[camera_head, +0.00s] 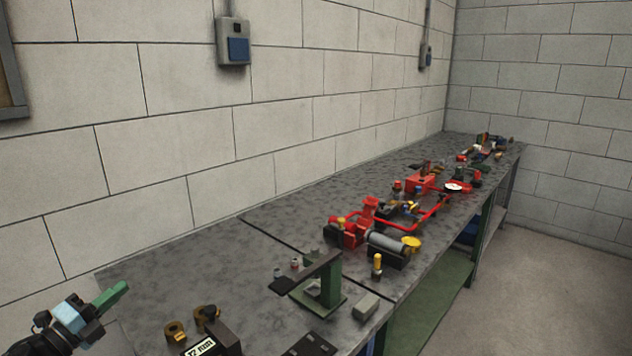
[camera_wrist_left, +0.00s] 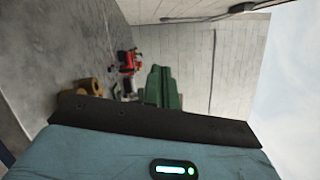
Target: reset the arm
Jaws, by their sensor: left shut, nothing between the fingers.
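My left gripper (camera_head: 122,287) shows at the lower left of the head view, its green fingers pointing up and to the right. It is shut and empty, apart from everything on the bench. In the left wrist view its green fingers (camera_wrist_left: 160,84) are together above the blue-grey wrist housing. My right gripper is in neither view.
A long grey workbench (camera_head: 180,270) runs along the block wall. Brass rings (camera_head: 174,332), a green stand (camera_head: 330,285), a grey block (camera_head: 366,306) and red pump piping (camera_head: 420,220) stand on it. Grey wall boxes (camera_head: 233,42) hang above. Floor at right is clear.

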